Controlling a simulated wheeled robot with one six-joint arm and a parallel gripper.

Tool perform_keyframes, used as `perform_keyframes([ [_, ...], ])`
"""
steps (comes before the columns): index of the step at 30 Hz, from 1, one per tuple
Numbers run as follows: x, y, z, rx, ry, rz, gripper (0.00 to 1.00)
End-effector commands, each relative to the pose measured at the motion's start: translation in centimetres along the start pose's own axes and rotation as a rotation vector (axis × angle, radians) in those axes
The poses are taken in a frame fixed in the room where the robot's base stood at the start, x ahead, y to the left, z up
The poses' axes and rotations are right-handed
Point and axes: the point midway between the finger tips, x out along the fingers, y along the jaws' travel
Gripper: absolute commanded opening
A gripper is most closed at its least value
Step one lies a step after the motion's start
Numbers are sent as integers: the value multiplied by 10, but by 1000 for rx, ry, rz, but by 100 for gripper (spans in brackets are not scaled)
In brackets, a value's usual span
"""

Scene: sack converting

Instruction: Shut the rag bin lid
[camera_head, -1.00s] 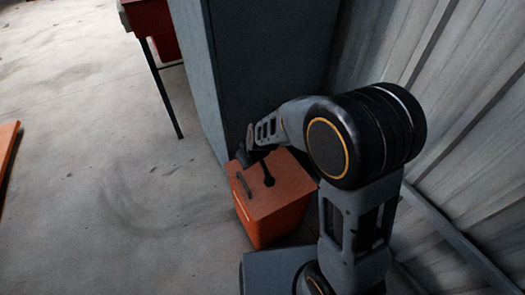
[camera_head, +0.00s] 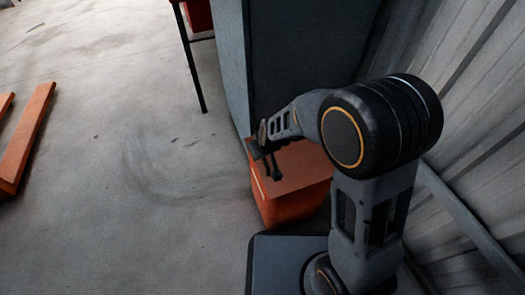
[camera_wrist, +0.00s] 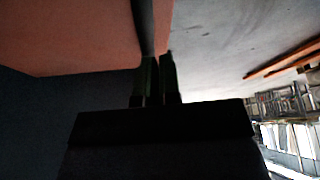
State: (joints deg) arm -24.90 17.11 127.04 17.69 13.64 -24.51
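The orange rag bin (camera_head: 295,208) stands on the floor against the grey cabinet. Its orange lid (camera_head: 308,168) appears to lie roughly level over the bin; I cannot tell whether it is fully shut. My gripper (camera_head: 275,174) is at the lid's left side, and my arm hides part of the bin. In the wrist view, my gripper's two fingers (camera_wrist: 159,65) are close together beside an orange surface (camera_wrist: 75,35), with nothing clearly seen between them. A dark bar (camera_wrist: 144,25) runs up from the fingers; its contact with them is unclear.
The tall grey cabinet (camera_head: 300,65) stands right behind the bin. A corrugated wall (camera_head: 470,110) closes off the right side. A thin dark table leg (camera_head: 193,65) is at the back. Orange beams (camera_head: 28,135) lie at the far left. The floor between is clear.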

Motion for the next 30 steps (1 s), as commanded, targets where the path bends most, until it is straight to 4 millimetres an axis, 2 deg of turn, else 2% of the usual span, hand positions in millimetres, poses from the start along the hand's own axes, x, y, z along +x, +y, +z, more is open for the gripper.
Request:
perform_keyframes([
  [1,11,-2,12,-1,-28,-5,0],
  [11,5,-3,10,-1,-26,-5,0],
  [14,-8,-2,4,-1,-20,-5,0],
  [19,-46,-2,-14,1,3,0,0],
  [24,-67,-34,-15,-8,4,-1,0],
  [30,-83,-61,-15,-6,7,0,0],
])
